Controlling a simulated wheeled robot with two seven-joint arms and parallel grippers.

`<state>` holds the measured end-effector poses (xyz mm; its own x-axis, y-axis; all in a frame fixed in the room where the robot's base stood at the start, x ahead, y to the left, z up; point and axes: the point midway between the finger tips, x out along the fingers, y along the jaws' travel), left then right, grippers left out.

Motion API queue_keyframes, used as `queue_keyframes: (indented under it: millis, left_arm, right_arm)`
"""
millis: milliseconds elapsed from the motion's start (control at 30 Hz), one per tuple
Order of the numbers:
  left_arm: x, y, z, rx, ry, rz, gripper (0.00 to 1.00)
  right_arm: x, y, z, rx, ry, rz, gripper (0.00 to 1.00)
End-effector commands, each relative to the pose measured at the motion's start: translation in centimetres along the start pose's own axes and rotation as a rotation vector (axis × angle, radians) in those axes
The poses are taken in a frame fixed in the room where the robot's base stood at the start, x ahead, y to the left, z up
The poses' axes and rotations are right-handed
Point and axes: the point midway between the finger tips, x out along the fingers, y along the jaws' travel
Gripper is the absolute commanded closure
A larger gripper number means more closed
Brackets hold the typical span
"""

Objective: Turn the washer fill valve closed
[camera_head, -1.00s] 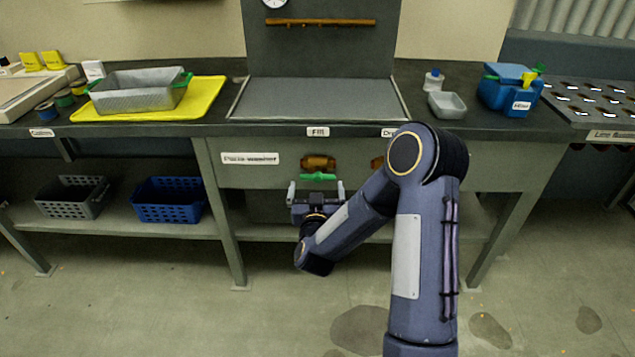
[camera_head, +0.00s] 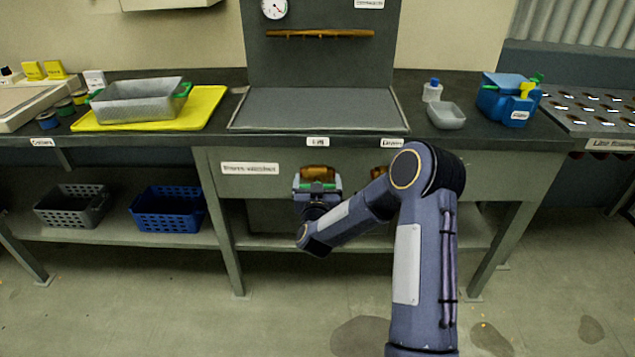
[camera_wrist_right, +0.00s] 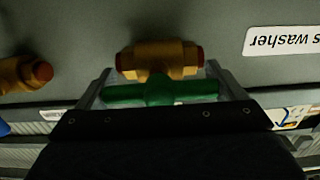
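The fill valve, a brass body (camera_head: 315,170) with a green bar handle (camera_head: 317,187), sits on the washer's front panel under the small fill label. In the right wrist view its brass body (camera_wrist_right: 160,58) is above the green handle (camera_wrist_right: 160,91), which lies crosswise. My right gripper (camera_head: 318,182) is at the handle. In the wrist view its fingers stand wide apart, one near each end of the handle, which lies between them. I cannot tell whether the fingers touch it. My left gripper is out of view.
The washer's counter edge overhangs the valves. A blue basket (camera_head: 168,210) and a grey basket (camera_head: 73,208) stand on the lower shelf at left.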

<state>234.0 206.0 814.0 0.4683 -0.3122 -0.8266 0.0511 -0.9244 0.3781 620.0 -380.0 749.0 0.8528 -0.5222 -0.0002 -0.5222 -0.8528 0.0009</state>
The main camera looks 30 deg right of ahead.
Motion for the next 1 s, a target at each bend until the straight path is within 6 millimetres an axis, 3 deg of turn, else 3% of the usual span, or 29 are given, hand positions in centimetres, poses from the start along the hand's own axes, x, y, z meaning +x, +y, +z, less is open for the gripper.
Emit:
queue_keyframes:
  millis: [33, 200, 567, 1000]
  left_arm:
    - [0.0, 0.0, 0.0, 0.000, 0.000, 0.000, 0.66]
    - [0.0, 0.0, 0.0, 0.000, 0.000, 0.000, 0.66]
    - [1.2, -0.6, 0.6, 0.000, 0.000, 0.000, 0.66]
    - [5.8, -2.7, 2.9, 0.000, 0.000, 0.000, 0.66]
  right_arm:
    - [0.0, 0.0, 0.0, 0.000, 0.000, 0.000, 0.17]
    - [0.0, 0.0, 0.0, 0.000, 0.000, 0.000, 0.36]
    - [0.0, 0.1, 0.2, 0.073, 0.003, 0.001, 0.35]
    - [0.0, 0.2, 0.6, 0.435, 0.006, 0.000, 0.35]
